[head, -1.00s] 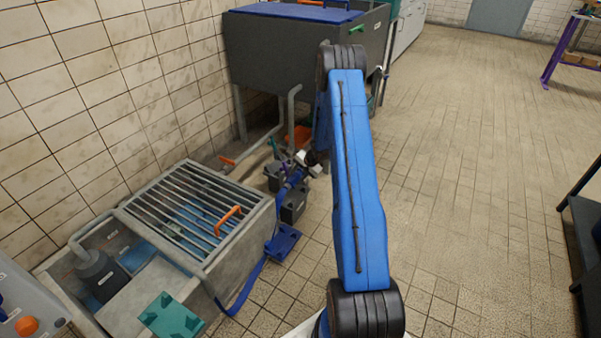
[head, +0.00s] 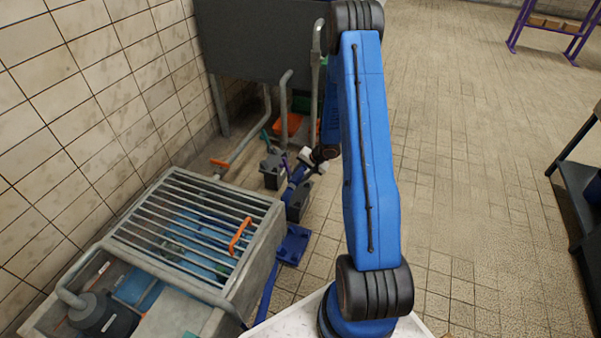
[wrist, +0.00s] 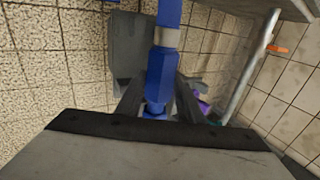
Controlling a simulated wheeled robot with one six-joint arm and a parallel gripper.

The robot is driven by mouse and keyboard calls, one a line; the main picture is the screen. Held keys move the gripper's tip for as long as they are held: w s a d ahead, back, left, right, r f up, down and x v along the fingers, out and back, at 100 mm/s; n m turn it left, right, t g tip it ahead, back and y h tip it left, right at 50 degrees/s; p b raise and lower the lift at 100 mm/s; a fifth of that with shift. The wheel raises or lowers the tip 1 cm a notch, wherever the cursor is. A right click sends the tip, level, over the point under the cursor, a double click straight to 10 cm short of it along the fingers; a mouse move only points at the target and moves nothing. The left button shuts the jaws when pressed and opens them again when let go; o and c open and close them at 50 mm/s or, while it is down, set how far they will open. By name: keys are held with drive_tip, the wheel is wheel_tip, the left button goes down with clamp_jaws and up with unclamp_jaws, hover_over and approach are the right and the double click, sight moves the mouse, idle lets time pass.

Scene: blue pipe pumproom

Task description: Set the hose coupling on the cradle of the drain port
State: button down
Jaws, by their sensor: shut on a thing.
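The blue hose coupling (wrist: 160,80), with a pale grey band, is between the fingers of my gripper (wrist: 158,108) in the wrist view. My gripper is shut on it. In the head view my gripper (head: 313,160) is low beside the grated basin, and the coupling (head: 297,176) shows as a small blue piece, partly hidden. Dark grey blocks stand on the floor around it, one behind (head: 272,170) and one in front (head: 299,203). A grey block (wrist: 130,48) also lies beyond the coupling in the wrist view. I cannot tell which block is the drain port's cradle.
A stone basin (head: 262,245) with a metal grate and orange handle stands at the left. A blue foot plate (head: 292,245) and blue hose lie beside it. A dark tank (head: 265,45) with pipes is behind. The tiled floor at right is open, with a dark shelf (head: 580,190) at the edge.

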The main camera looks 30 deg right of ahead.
drive_tip(key=shift+f, duration=3.8)
drive_tip(key=c, duration=1.1)
unclamp_jaws()
drive_tip(key=v, duration=1.7)
drive_tip(key=shift+d+r, duration=0.1)
drive_tip(key=shift+r, duration=0.1)
